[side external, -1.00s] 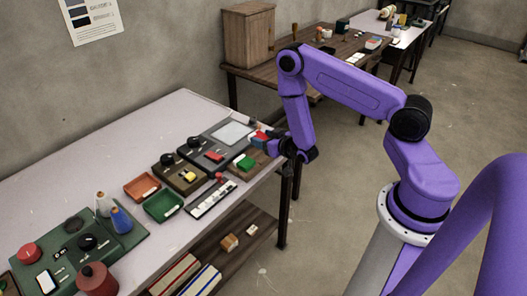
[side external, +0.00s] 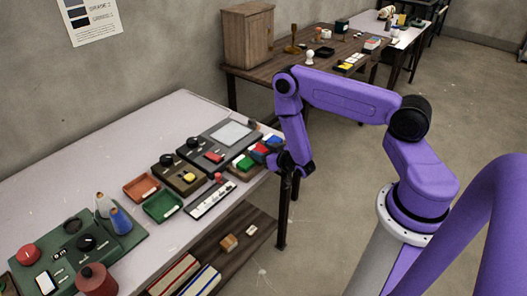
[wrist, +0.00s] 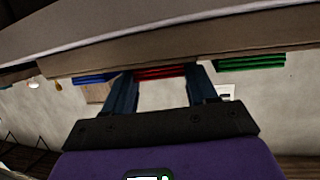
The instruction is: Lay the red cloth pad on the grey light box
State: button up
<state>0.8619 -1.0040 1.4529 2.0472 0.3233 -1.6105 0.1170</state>
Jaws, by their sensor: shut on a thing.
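The red cloth pad (wrist: 160,73) shows between my gripper's two fingers in the wrist view, with a blue pad (wrist: 95,79) on one side and a green pad (wrist: 250,63) on the other. My gripper (wrist: 162,88) is shut on the red pad's near edge. In the side view my gripper (side external: 277,160) is at the table's right edge, beside the small wooden stand with the colored pads. The grey light box (side external: 230,132) lies flat behind the pads, its pale panel bare. My gripper partly hides the pads in the side view.
The green pad (side external: 245,162) lies close to my gripper. A small box with a red block (side external: 213,157), a box with a yellow button (side external: 189,177) and a white strip with a red knob (side external: 211,199) stand left of the pads. The table's back left is clear.

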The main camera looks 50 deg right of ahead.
jog(key=o, duration=1)
jog(key=shift+o, duration=0.2)
jog(key=v, duration=1.7)
jog(key=shift+s+a, duration=0.1)
jog(key=shift+a, duration=0.1)
